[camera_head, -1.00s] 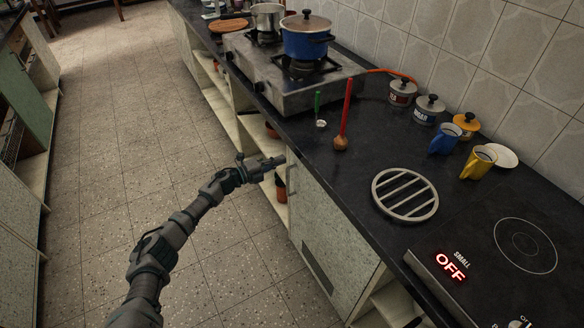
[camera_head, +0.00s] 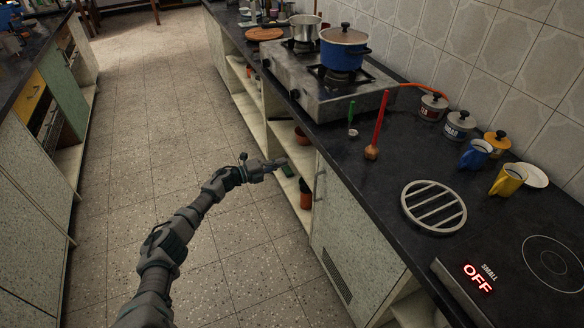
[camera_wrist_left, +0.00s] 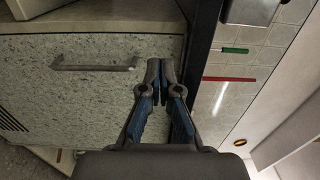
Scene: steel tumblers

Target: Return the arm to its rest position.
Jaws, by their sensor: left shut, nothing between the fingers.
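My left gripper (camera_head: 279,163) is at the end of my left arm, which comes in from the lower left of the head view. It hangs over the aisle floor, in front of the counter's open shelves and lower than the countertop. In the left wrist view the two fingers (camera_wrist_left: 161,75) are closed together with nothing between them. A speckled cabinet door (camera_wrist_left: 75,85) with a bar handle fills the left of that view. My right gripper does not show.
The black countertop (camera_head: 330,140) holds a stove (camera_head: 325,95) with a blue pot (camera_head: 343,50), a round metal trivet (camera_head: 434,207), a blue mug (camera_head: 475,155), a yellow mug (camera_head: 508,181) and a hob marked OFF. The tiled floor (camera_head: 150,130) in the aisle is clear.

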